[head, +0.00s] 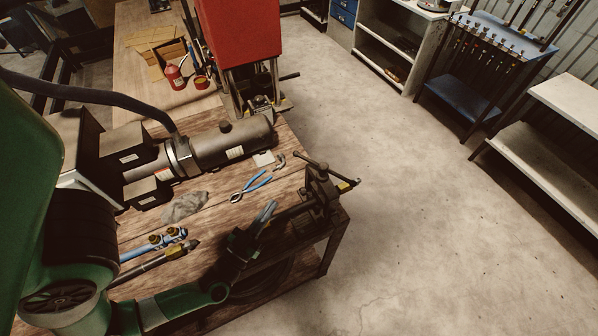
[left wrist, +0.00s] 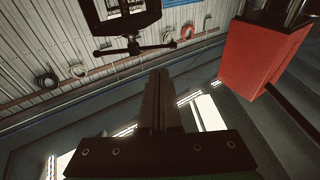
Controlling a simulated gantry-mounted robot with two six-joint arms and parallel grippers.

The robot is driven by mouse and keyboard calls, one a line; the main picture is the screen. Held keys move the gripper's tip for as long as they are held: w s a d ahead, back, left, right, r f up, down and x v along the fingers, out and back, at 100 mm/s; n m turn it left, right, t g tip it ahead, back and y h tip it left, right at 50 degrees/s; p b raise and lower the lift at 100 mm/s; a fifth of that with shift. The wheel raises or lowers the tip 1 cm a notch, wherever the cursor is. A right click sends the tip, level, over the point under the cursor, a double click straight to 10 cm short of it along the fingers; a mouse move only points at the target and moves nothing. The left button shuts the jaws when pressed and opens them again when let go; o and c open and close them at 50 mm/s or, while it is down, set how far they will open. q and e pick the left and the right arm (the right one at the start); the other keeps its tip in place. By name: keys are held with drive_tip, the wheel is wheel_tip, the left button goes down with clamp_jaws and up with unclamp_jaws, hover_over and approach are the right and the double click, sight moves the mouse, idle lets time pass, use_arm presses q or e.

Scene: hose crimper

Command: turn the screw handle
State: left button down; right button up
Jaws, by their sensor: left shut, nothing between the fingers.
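The crimper (head: 322,196) is a dark, clamp-like device at the right corner of the wooden workbench. Its screw handle (head: 311,163) is a dark bar at its top. In the left wrist view the dark screw handle (left wrist: 133,46) shows as a cross bar with a hub, beyond the fingertips and up to the left. My left gripper (head: 268,212) is shut and empty, to the left of the crimper, and appears apart from the handle. Its closed fingers also show in the left wrist view (left wrist: 160,90). My right gripper is in neither view.
Blue-handled pliers (head: 250,186) lie on the bench near the gripper. A red machine (head: 238,32) stands behind. The floor right of the bench is clear.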

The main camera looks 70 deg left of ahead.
sight(323, 174)
use_arm(q)
drive_tip(key=x, duration=1.4)
drive_tip(key=shift+w+r, duration=0.1)
drive_tip(key=shift+w+a+b, duration=0.4)
drive_tip(key=shift+a+b, duration=0.15)
drive_tip(key=shift+a, duration=0.2)
